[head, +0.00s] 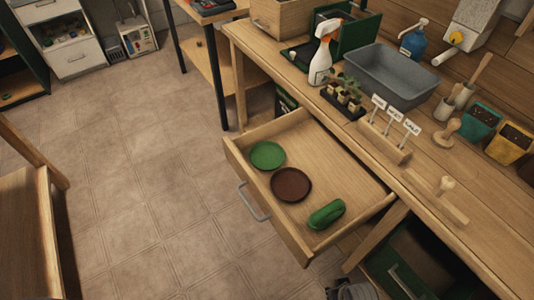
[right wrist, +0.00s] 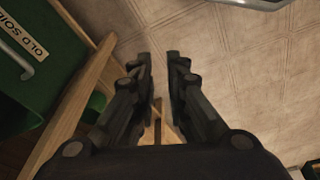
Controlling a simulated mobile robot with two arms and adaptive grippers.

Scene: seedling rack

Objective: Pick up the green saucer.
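The green saucer (head: 267,155) is a round shallow dish. It lies flat in the open wooden drawer (head: 247,137), near the drawer's left front. A brown saucer (head: 291,185) lies just to its right, close beside it. In the right wrist view my right gripper (right wrist: 159,60) is open, with a clear gap between its fingertips and only floor seen through it. The green saucer does not show in that view. My left gripper is not in view.
A green rounded object (head: 326,214) lies at the drawer's right. The workbench above holds a spray bottle (head: 321,60), seedlings, a grey tub (head: 391,75) and label stakes. In the right wrist view, a green bin labelled OLD SOIL (right wrist: 52,85) and wooden bars are left of the fingers.

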